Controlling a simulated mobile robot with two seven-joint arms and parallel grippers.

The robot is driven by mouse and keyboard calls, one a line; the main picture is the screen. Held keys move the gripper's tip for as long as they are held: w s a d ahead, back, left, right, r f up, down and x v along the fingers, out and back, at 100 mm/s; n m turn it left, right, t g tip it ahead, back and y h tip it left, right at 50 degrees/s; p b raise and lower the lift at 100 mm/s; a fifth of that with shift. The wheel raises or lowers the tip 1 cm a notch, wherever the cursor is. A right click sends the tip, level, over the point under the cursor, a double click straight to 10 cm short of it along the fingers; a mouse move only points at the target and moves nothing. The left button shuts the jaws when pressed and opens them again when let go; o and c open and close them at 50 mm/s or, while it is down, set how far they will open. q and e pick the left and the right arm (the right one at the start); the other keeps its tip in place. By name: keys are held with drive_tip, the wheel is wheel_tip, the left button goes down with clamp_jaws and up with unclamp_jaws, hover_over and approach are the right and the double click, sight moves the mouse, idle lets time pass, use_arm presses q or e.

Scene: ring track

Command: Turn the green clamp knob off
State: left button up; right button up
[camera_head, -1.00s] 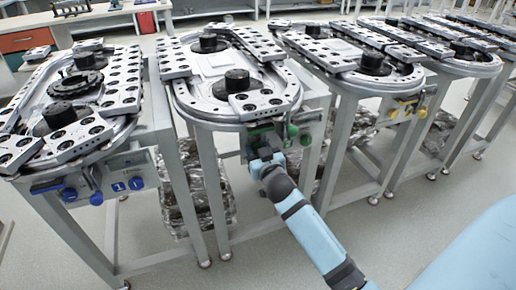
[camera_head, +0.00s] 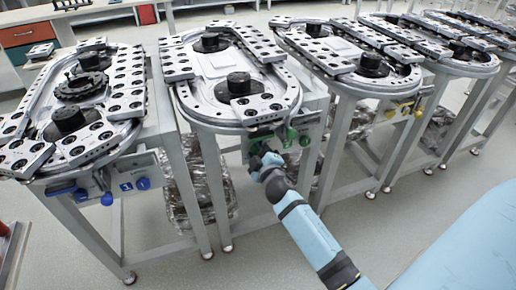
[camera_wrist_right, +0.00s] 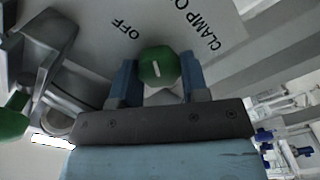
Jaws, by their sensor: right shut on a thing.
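The green clamp knob (camera_wrist_right: 158,67) is round, with a short white mark on its face. In the right wrist view it sits between the two blue fingers of my right gripper (camera_wrist_right: 158,80), which is shut on it. The mark stands near upright in that view, between the "OFF" lettering (camera_wrist_right: 127,28) at left and the "CLAMP O…" lettering (camera_wrist_right: 210,24) at right. In the head view my right gripper (camera_head: 262,160) is at the front panel of the second station; the held knob cannot be made out there. My left gripper is not in view.
Other green controls (camera_head: 304,140) are just right of the gripper in the head view. A green handle (camera_wrist_right: 12,118) is at the wrist view's left edge. The station's ring track (camera_head: 205,112) overhangs the panel. A station with blue knobs (camera_head: 143,183) stands left, one with yellow knobs (camera_head: 418,112) right.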

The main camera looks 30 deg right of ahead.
drive_tip(key=n+p, duration=0.1)
drive_tip(key=n, duration=0.5)
drive_tip(key=shift+w+n, duration=0.1)
drive_tip(key=shift+n, duration=0.3)
idle(0.4)
drive_tip(key=o, duration=0.9)
drive_tip(key=shift+f, duration=0.1)
